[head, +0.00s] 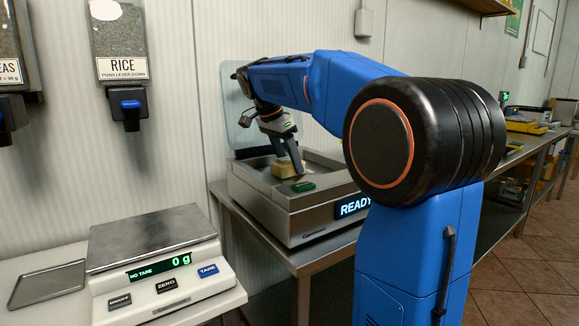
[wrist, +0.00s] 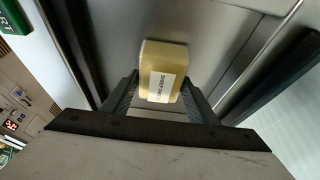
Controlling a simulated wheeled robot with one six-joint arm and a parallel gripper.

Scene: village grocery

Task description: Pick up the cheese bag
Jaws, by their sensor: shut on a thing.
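The cheese bag is a pale yellow block with a white printed label, seen in the wrist view (wrist: 165,62) between my two fingers. In the head view the cheese bag (head: 285,169) shows as a small yellow block inside the open machine with the READY display. My gripper (head: 288,160) reaches down into that machine and is shut on the cheese bag; the fingers (wrist: 158,92) touch its two sides in the wrist view. I cannot tell whether the bag still touches the machine's floor.
The machine (head: 290,226) has a raised clear lid (head: 240,110) behind it and a green button (head: 303,186) on its front rim. A scale (head: 160,285) reading 0 g and a flat metal tray (head: 48,283) sit at left. RICE dispenser (head: 121,45) hangs above.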

